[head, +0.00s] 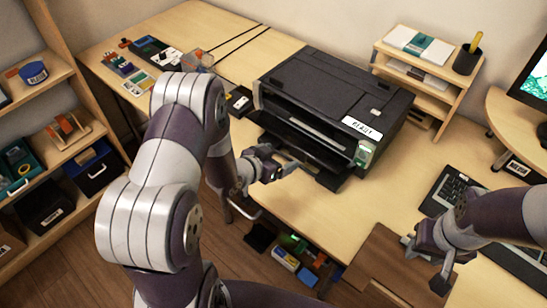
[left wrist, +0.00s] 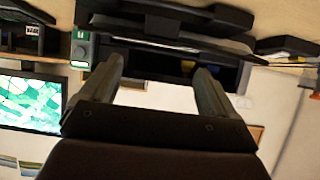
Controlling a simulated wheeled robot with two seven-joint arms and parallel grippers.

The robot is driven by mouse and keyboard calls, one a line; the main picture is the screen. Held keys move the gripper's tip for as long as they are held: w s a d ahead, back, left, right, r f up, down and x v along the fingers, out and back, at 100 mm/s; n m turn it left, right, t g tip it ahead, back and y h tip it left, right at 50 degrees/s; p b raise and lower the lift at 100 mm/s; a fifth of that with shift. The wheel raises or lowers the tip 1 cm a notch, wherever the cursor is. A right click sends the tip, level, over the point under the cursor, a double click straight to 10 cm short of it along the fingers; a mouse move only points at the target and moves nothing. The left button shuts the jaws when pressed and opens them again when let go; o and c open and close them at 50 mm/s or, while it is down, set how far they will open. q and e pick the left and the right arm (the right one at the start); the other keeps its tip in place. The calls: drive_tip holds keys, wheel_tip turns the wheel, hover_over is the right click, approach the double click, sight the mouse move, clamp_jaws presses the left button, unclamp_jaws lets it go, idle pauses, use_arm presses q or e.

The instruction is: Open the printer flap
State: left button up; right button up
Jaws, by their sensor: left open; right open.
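The black printer (head: 325,105) stands on the wooden desk, its front facing me. Its front has dark slots and a projecting lower tray (head: 328,180); I cannot tell which panel is the flap or how far it stands open. My left gripper (head: 288,168) is in front of the printer's lower front, open and empty. In the left wrist view, which is upside down, its two fingers (left wrist: 157,82) are spread toward the printer front (left wrist: 165,48), with a dark recess holding small yellow and blue patches beyond. Contact cannot be told. My right gripper (head: 432,260) is open near the desk's front right, away from the printer.
A wooden organiser (head: 425,75) with a pen cup stands behind the printer at right. A keyboard (head: 450,190) and monitor (head: 532,75) are at right. Electronics and small parts (head: 155,52) lie at the far left. Shelves (head: 50,130) stand at left. Bare desk lies right of the printer.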

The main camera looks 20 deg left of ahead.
use_arm(q)
drive_tip(key=shift+v, duration=1.15)
